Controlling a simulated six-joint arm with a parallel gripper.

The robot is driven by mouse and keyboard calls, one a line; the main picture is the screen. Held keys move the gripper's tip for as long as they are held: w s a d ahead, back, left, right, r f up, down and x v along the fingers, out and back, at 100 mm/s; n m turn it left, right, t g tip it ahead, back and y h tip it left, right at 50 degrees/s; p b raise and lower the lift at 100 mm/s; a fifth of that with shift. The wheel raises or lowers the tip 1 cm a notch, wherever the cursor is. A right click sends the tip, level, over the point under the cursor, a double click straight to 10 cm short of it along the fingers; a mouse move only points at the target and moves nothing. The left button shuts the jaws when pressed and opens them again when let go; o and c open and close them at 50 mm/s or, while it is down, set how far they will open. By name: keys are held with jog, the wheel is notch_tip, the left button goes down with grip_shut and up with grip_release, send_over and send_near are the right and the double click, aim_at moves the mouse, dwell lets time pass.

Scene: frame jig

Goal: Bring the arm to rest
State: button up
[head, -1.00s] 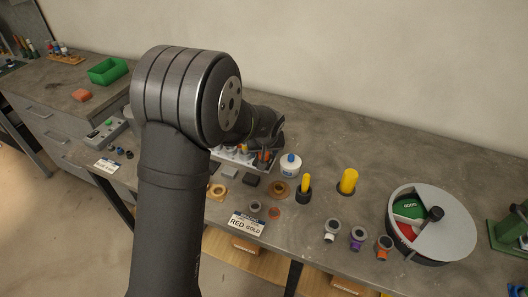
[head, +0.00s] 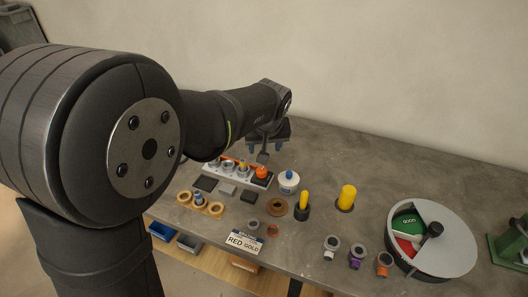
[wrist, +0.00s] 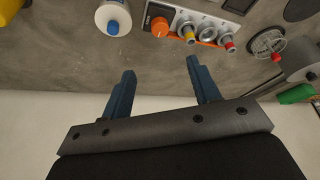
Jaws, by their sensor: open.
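My gripper (wrist: 160,88) is open and empty in the wrist view, its two blue fingers apart over bare grey bench. In the head view my gripper (head: 265,150) hangs above the back of the bench, behind a white fixture (head: 225,172) with an orange knob and several coloured pegs. The fixture also shows at the top of the wrist view (wrist: 178,18). A white jar with a blue cap (head: 288,182) stands right of the fixture; nothing is between the fingers. My forearm hides the bench's left part in the head view.
Yellow cylinders (head: 347,196) stand in dark holders right of the jar. A round divided bin (head: 455,245) with green and red sections is further right, near a green device (head: 510,248). A RED GOLD sign (head: 244,242) and small ringed parts lie in front. The back strip is bare.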

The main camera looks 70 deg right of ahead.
aim_at(262, 170)
jog(key=shift+a+r, duration=0.1)
jog(key=shift+r, duration=0.15)
jog(key=x, duration=1.7)
jog(key=shift+f, duration=0.2)
jog(key=shift+r, duration=0.1)
